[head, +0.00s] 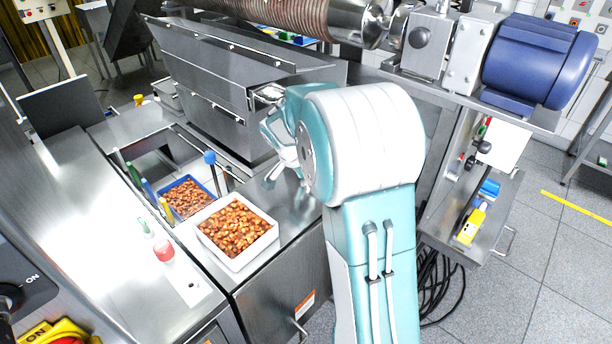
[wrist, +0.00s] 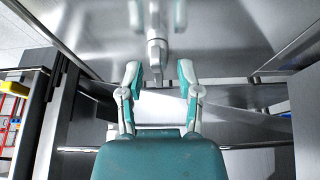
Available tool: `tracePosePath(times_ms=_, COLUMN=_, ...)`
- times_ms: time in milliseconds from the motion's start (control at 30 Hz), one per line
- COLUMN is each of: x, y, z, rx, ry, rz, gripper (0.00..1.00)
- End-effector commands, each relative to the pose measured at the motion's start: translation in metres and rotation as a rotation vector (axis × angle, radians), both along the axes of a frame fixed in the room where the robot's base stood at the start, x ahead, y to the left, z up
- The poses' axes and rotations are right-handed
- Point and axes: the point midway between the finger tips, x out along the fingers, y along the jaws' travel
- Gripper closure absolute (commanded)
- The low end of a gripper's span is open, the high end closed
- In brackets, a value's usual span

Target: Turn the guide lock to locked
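My gripper (head: 270,152) reaches left from the teal and white arm, near the front of a steel housing (head: 205,80). In the wrist view my gripper (wrist: 160,72) is open, its two fingers well apart with nothing held. Ahead of the gap between the fingertips is a grey metal post with a rounded end (wrist: 157,50); I cannot tell whether the fingers touch it. No part is clearly marked as the guide lock. A lever with a blue ball knob (head: 210,158) stands upright left of my gripper in the head view.
A white tray of brown nuts (head: 205,233) sits on the steel counter below my gripper. A blue tray of nuts (head: 162,190) lies in the recess behind it. A blue motor (head: 535,60) is at the upper right.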

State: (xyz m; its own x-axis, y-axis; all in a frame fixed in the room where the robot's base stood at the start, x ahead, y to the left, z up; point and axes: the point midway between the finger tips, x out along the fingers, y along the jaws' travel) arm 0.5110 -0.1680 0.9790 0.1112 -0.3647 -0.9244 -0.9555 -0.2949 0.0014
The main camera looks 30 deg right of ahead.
Motion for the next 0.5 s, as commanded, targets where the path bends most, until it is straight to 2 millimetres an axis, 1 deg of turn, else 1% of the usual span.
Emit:
tracePosePath(times_ms=167, x=0.0, y=0.0, z=0.002, rx=-0.001, ry=-0.001, rz=0.0, gripper=0.54)
tracePosePath(times_ms=267, x=-0.001, y=0.002, z=0.009, rx=-0.002, ry=-0.003, rz=0.001, gripper=0.54)
tracePosePath(times_ms=367, x=-0.002, y=0.008, z=0.023, rx=-0.002, ry=-0.004, rz=0.0, gripper=0.54)
tracePosePath(times_ms=500, x=-0.005, y=0.02, z=0.051, rx=-0.002, ry=-0.006, rz=0.002, gripper=0.54)
